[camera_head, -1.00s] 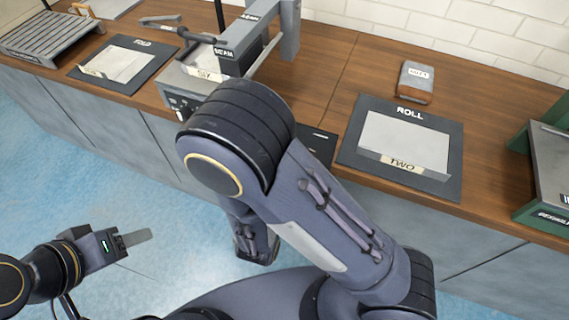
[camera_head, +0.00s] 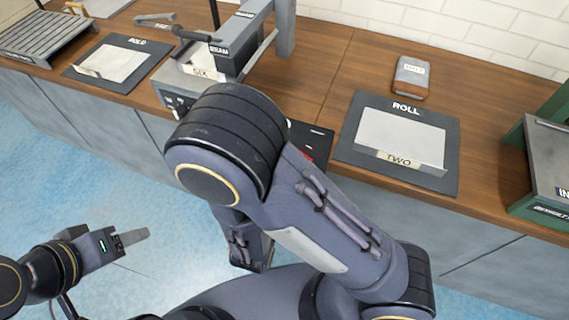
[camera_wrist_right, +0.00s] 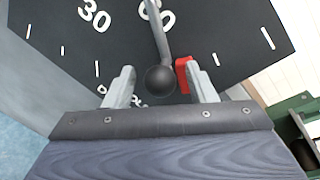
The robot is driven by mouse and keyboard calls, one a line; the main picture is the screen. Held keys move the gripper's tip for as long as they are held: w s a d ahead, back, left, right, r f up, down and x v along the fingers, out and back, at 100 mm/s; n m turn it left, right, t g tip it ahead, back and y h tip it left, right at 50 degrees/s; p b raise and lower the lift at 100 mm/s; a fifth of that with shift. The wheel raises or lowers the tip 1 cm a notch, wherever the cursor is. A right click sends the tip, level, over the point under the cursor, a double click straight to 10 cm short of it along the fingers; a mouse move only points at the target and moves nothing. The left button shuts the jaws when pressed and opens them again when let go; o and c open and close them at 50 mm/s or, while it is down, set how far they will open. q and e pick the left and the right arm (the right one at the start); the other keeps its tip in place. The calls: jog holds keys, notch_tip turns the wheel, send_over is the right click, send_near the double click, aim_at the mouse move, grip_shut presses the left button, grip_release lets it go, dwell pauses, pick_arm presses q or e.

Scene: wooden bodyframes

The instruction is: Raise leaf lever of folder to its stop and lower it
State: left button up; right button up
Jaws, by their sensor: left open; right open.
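The folder (camera_head: 255,40) stands on the bench with a grey beam labelled BEAM and a plate marked SIX. In the right wrist view, a dark scale plate (camera_wrist_right: 95,45) carries 30 and 60 marks. A grey lever (camera_wrist_right: 157,35) with a black ball knob (camera_wrist_right: 160,79) lies over it. A red block (camera_wrist_right: 183,75) is just right of the knob. My right gripper (camera_wrist_right: 162,85) is open, its fingers either side of the knob; contact cannot be told. In the head view it is hidden behind my right arm. My left gripper (camera_head: 130,240) is open and empty over the floor.
A FOLD mat (camera_head: 118,62) with a sheet lies left of the folder. A ROLL mat (camera_head: 400,140) marked TWO lies right, a grey-brown block (camera_head: 411,77) behind it. A green-framed machine (camera_head: 550,160) stands at the far right. A slatted rack (camera_head: 45,38) stands far left.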

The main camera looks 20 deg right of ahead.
jog(key=v, duration=0.5)
jog(key=shift+s+a+r, duration=0.1)
jog(key=shift+s+a, duration=0.1)
jog(key=shift+s, duration=0.15)
